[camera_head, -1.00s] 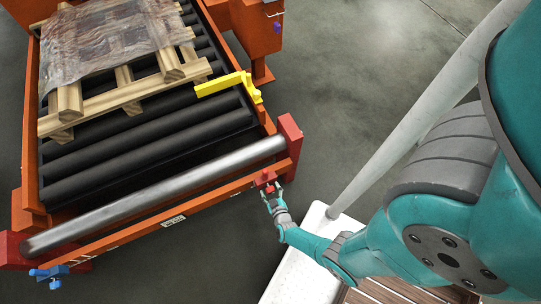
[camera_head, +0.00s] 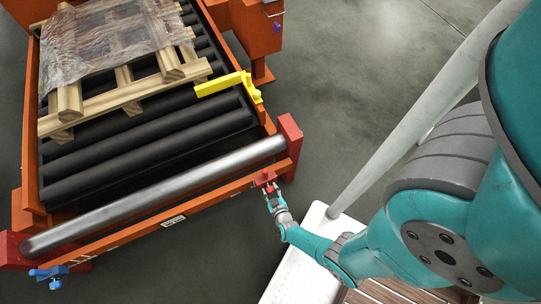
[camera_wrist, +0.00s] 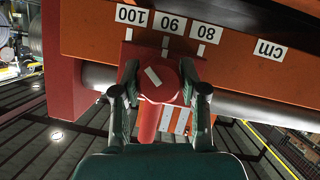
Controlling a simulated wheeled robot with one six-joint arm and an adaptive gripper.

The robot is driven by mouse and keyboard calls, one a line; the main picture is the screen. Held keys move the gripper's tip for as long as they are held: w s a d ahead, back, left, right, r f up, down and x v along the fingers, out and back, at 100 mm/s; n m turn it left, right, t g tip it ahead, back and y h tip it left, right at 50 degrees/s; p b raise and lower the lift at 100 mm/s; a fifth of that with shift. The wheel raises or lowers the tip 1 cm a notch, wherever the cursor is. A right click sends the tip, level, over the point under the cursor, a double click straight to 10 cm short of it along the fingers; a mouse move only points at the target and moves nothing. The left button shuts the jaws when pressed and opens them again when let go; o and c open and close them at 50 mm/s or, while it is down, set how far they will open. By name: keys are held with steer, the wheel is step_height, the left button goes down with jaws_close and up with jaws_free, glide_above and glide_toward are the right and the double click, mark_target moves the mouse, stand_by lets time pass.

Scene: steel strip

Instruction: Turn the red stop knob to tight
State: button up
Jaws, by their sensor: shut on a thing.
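The red stop knob (camera_wrist: 160,84) is in the middle of the wrist view, with a tilted white mark on its face and a red bar (camera_wrist: 149,122) extending down from it. It sits on a red block (camera_wrist: 137,50) against the orange rail. My gripper (camera_wrist: 159,72) has one finger on each side of the knob and is shut on it. In the head view my gripper (camera_head: 270,189) reaches the small red stop (camera_head: 264,178) on the front rail near its right end. The fingers hide part of the knob's sides.
The orange rail (camera_wrist: 238,38) carries upside-down labels 100, 90, 80 and cm. A steel roller (camera_head: 155,196) lies behind it. A red end post (camera_head: 291,140) stands close right of the stop. A yellow arm (camera_head: 220,85) and a wrapped wooden pallet (camera_head: 115,105) are farther back.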

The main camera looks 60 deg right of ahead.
steer(key=m+t+y, duration=0.1)
steer(key=m+y, duration=0.1)
steer(key=m, duration=0.1)
steer(key=shift+d, duration=0.1)
steer(key=shift+m+t+y, duration=0.7)
steer(key=shift+m+t, duration=0.2)
steer(key=shift+m, duration=0.7)
steer(key=o, duration=1.1)
steer(key=shift+o, duration=0.2)
steer(key=v, duration=0.7)
steer(key=shift+s, duration=0.25)
